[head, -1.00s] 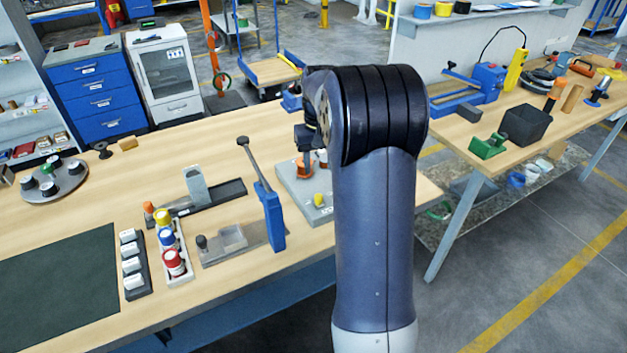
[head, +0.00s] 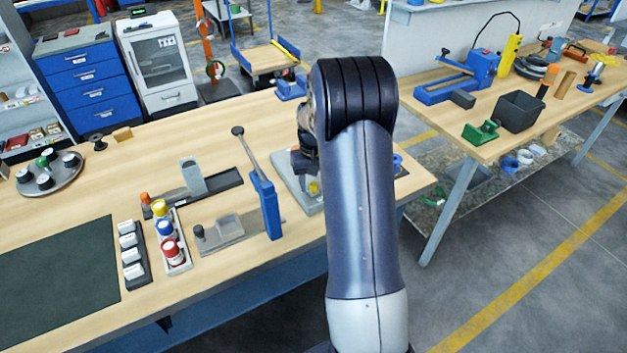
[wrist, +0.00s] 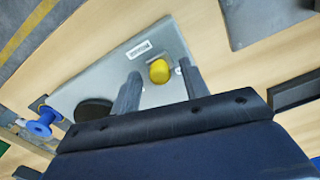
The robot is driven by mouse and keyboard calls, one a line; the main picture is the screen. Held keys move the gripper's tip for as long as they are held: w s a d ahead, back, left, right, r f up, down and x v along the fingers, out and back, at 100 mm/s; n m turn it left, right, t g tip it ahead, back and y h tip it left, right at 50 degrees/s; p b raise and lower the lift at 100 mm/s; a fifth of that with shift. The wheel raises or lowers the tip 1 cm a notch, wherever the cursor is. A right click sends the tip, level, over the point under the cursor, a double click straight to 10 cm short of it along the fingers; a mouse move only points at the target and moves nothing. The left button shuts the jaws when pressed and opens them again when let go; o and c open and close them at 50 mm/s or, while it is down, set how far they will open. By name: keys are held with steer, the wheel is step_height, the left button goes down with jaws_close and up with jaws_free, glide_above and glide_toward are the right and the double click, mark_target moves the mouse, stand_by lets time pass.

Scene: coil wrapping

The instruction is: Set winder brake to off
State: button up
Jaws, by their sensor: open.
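A grey plate (head: 283,168), which looks like the winder base, lies near the right end of the wooden bench. A yellow knob (head: 314,187) on it shows just left of my arm. In the wrist view the knob (wrist: 159,71) sits on the plate (wrist: 165,40) near a small white label (wrist: 138,50). My gripper (wrist: 160,68) is open, its two fingers on either side of the knob with gaps visible. A dark round part (wrist: 93,112) is left of the fingers. In the head view my arm hides much of the plate. The brake's setting cannot be read.
A blue lever press (head: 264,200) stands left of the plate. A blue spool (wrist: 42,125) is beyond the plate's edge in the wrist view. A rack of coloured-cap bottles (head: 168,240), a label holder (head: 133,255) and a green mat (head: 60,275) are further left.

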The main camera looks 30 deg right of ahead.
jaws_close()
stand_by(0.4)
steer(key=d, duration=0.3)
steer(key=shift+d, duration=0.35)
steer(key=shift+a, duration=0.1)
jaws_free()
step_height(320, 180, up, 11)
steer(key=b, duration=0.1)
steer(key=shift+b, duration=0.4)
steer(key=shift+f, duration=0.2)
